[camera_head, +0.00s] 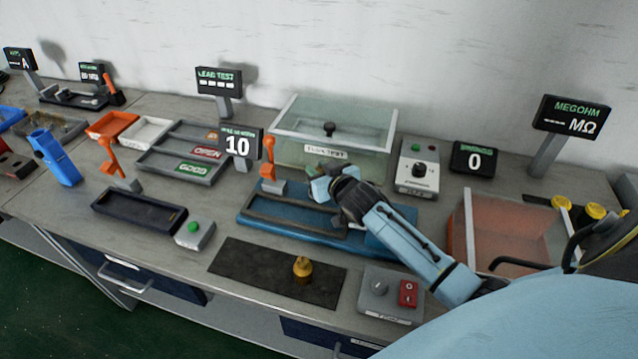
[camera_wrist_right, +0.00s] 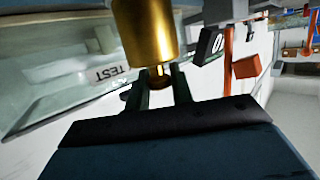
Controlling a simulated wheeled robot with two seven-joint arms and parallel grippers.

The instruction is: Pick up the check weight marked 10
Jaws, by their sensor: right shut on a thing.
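My right gripper (camera_head: 322,187) is over the blue tray (camera_head: 285,228), in front of the clear test box. In the right wrist view, its two fingers (camera_wrist_right: 161,88) are shut on the narrow knob of a brass weight (camera_wrist_right: 146,30). Its marking is not readable, and in the head view the arm and gripper hide it. Another small brass weight (camera_head: 302,268) stands upright on the dark mat (camera_head: 245,262), apart from the gripper; its marking is too small to read. A black display (camera_head: 238,144) reads 10. My left gripper is not in view.
The clear lidded box (camera_head: 350,133) stands close behind the gripper. An orange lever (camera_head: 268,158) rises left of it. A switch box (camera_head: 392,295) sits at the front edge, and a reddish clear-sided bin (camera_head: 510,232) at the right. The mat's left part is bare.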

